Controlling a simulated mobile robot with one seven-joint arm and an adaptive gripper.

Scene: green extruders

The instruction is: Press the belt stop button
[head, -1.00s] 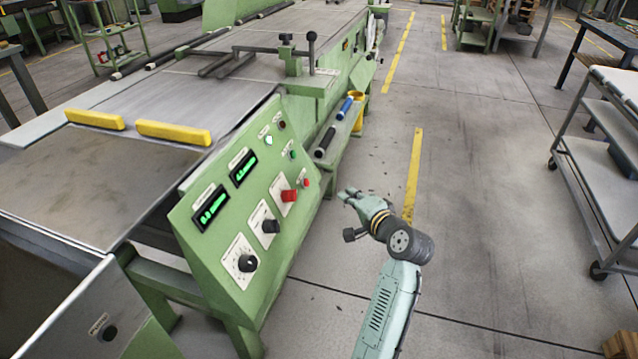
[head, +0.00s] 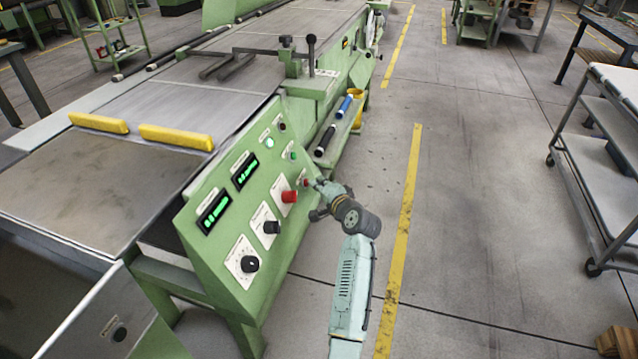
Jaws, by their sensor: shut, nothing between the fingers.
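The green control panel (head: 222,268) slopes down the side of the machine. A large red button (head: 289,196) sticks out from a white plate on it. A smaller red button (head: 305,182) sits just right of and above it. The labels are too small to read, so I cannot tell which is the belt stop. My gripper (head: 317,184) is shut and empty, with its tip at the panel's right edge, close beside the small red button. I cannot tell whether it touches the button.
Two black knobs (head: 250,264) and two green-lit displays (head: 213,212) are on the panel. A small green button (head: 292,154) sits above the red ones. A shelf with blue and black handles (head: 326,141) is behind my gripper. The floor to the right is clear up to a cart (head: 603,160).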

